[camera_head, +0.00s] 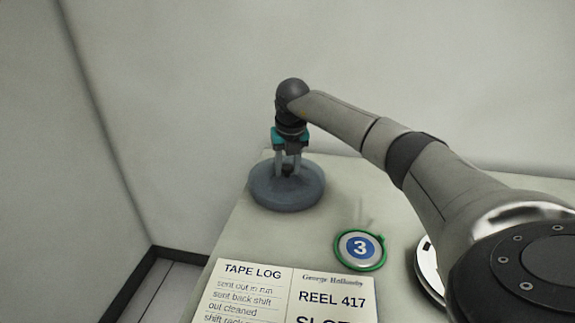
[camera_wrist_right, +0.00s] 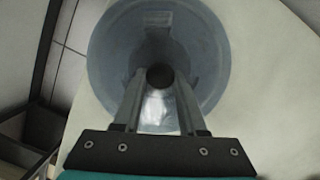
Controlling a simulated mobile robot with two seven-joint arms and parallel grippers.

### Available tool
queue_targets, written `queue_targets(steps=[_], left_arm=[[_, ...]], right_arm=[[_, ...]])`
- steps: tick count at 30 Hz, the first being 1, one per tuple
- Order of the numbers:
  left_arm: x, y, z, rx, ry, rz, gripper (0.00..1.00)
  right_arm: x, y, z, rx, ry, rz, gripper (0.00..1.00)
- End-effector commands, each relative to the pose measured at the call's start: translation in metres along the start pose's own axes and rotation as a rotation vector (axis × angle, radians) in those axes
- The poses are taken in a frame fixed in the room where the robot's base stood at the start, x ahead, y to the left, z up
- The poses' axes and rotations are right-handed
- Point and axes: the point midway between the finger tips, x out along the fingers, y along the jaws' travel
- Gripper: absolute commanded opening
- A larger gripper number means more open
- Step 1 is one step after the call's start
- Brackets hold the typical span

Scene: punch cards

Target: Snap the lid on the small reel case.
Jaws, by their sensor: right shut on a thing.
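A round blue-grey case (camera_head: 262,192) sits near the far left corner of the table, seen as one thick disc. My right gripper (camera_head: 288,170) points down over its middle, its fingers shut on a dark knob on the lid. In the right wrist view the fingers (camera_wrist_right: 160,82) close on the round dark knob (camera_wrist_right: 160,74), with the blue-grey lid (camera_wrist_right: 112,45) filling the area below them. I cannot tell whether the lid is fully seated, because its seam with the case is not clear. My left gripper is not in view.
A tape log sheet (camera_head: 285,295) lies in front. A white disc (camera_head: 427,268) is partly hidden behind my right arm. Walls stand behind and left.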

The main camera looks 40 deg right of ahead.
Motion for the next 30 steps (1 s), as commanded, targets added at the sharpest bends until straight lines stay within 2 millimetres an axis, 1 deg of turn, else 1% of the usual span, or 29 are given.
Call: queue_targets(steps=[13,14,15,21,23,28,30], left_arm=[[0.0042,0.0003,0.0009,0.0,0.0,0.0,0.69],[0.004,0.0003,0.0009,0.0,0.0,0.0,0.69],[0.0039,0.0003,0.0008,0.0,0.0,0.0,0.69],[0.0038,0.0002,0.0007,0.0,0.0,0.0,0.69],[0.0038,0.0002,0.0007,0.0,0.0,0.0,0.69],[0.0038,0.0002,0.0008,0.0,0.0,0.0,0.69],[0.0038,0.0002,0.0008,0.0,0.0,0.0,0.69]], right_arm=[[0.0113,0.0002,-0.0029,0.0,0.0,0.0,0.0],[0.011,0.0002,-0.0027,0.0,0.0,0.0,0.43],[0.0107,0.0002,-0.0027,0.0,0.0,0.0,0.47],[0.0106,0.0001,-0.0027,0.0,0.0,0.0,0.7],[0.0105,0.0001,-0.0027,0.0,0.0,0.0,0.76],[0.0105,0.0001,-0.0026,0.0,0.0,0.0,0.76],[0.0107,0.0,-0.0028,0.0,0.0,0.0,0.68]])
